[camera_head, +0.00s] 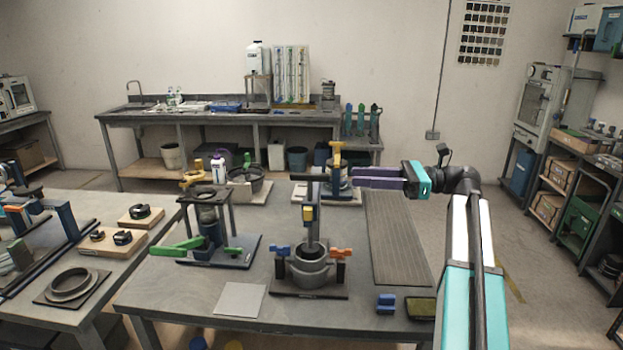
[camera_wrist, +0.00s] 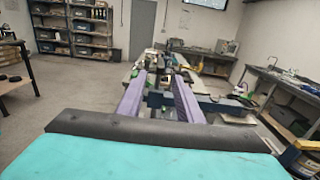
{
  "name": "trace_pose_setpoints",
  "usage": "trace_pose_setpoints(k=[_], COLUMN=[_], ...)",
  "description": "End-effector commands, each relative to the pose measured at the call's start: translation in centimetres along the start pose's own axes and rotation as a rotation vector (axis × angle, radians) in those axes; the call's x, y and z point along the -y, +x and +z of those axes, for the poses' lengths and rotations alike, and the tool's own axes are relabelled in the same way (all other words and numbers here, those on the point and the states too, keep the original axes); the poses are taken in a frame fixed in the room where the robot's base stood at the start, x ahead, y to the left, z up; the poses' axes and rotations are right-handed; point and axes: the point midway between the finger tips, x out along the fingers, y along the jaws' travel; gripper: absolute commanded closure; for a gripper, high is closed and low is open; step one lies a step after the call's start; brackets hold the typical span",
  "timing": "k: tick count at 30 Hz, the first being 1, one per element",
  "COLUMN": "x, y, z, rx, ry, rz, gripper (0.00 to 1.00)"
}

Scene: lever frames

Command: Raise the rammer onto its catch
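The rammer (camera_head: 312,230) is a grey upright shaft with a dark crossbar on top and a yellow-and-blue piece partway up. Its lower end stands in a grey round mould (camera_head: 309,272) on a dark base plate, with a blue lever (camera_head: 281,250) at left and an orange lever (camera_head: 341,252) at right. My gripper (camera_head: 354,178) points left, with its purple fingers just right of the crossbar, at about its height in the picture. In the wrist view, the fingers (camera_wrist: 160,80) are apart and nothing is clearly gripped. Dark parts show between and beyond them; the catch is too small to tell.
Another stand with a green lever (camera_head: 182,247) is left of the rammer. A yellow-topped device (camera_head: 337,160) stands behind. The ribbed mat (camera_head: 398,240) is clear.

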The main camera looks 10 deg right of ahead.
Motion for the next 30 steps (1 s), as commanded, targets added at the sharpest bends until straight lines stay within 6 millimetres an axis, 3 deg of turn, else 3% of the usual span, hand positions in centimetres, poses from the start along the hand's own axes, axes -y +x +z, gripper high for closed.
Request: trace_pose_setpoints(k=[8, 14, 30], x=[0.1, 0.1, 0.1], y=[-0.3, 0.5, 7.5], z=[0.0, 0.1, 0.1], rx=[0.0, 0.0, 0.0], ry=[0.0, 0.0, 0.0], rz=[-0.006, -0.006, -0.007], gripper=[0.67, 0.67, 0.67])
